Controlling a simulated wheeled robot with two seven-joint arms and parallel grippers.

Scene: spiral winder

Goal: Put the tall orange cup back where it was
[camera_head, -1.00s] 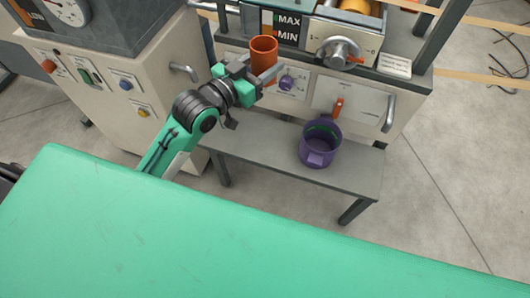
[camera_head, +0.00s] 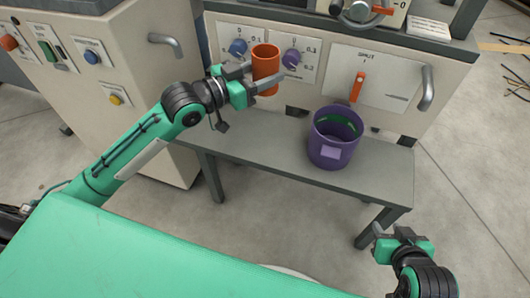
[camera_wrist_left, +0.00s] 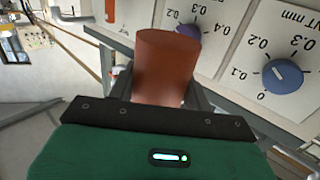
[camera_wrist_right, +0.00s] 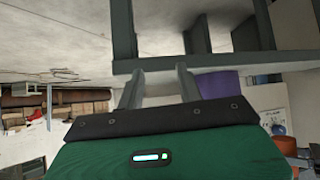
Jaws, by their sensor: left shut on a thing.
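The tall orange cup (camera_head: 265,62) is held upright in my left gripper (camera_head: 262,78), in front of the dial panel and above the grey bench. In the left wrist view the cup (camera_wrist_left: 165,68) stands between the two fingers, which touch its sides. The cup's bottom is apart from the bench. My right gripper (camera_head: 392,238) is at the lower right, beyond the bench's front edge. In the right wrist view its fingers (camera_wrist_right: 160,88) are apart with nothing between them.
A purple bin (camera_head: 334,148) with something green inside stands on the right half of the grey bench (camera_head: 250,150). The bench's left half is clear. The machine panel has blue and purple knobs (camera_head: 291,57), an orange lever (camera_head: 357,86) and a bar handle (camera_head: 428,90).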

